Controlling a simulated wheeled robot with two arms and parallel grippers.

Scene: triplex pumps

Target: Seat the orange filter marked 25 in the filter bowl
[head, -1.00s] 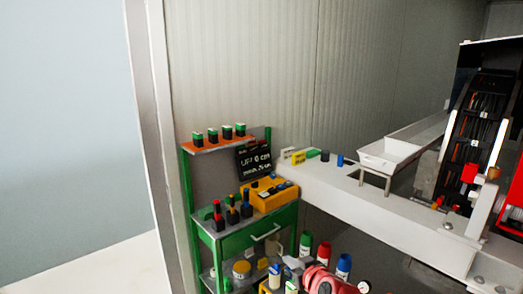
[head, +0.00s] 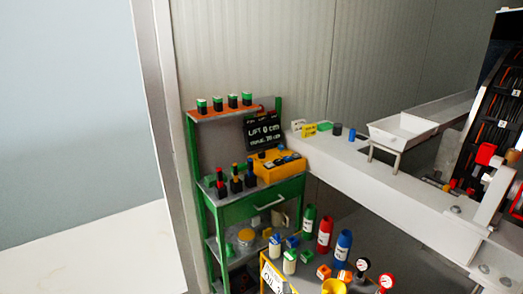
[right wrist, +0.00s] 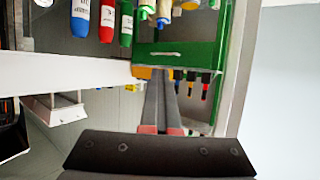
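Two small orange-and-white pieces, one on the left (head: 324,272) and one on the right (head: 345,276), stand on the yellow-framed cart (head: 266,274) low in the head view. No number 25 can be read, so I cannot tell whether either is the filter. I cannot make out the filter bowl. My right gripper (right wrist: 163,77) shows in the right wrist view. Its grey fingers lie close together, with nothing visible held, and point toward the green rack. Neither gripper can be made out in the head view now.
A green rack (head: 245,211) with a drawer stands by the wall. Green (head: 308,222), red (head: 325,235) and blue (head: 343,249) bottles stand on the cart, with gauges (head: 362,265) nearby. A white beam (head: 390,195) runs right, bearing a white tray (head: 403,131).

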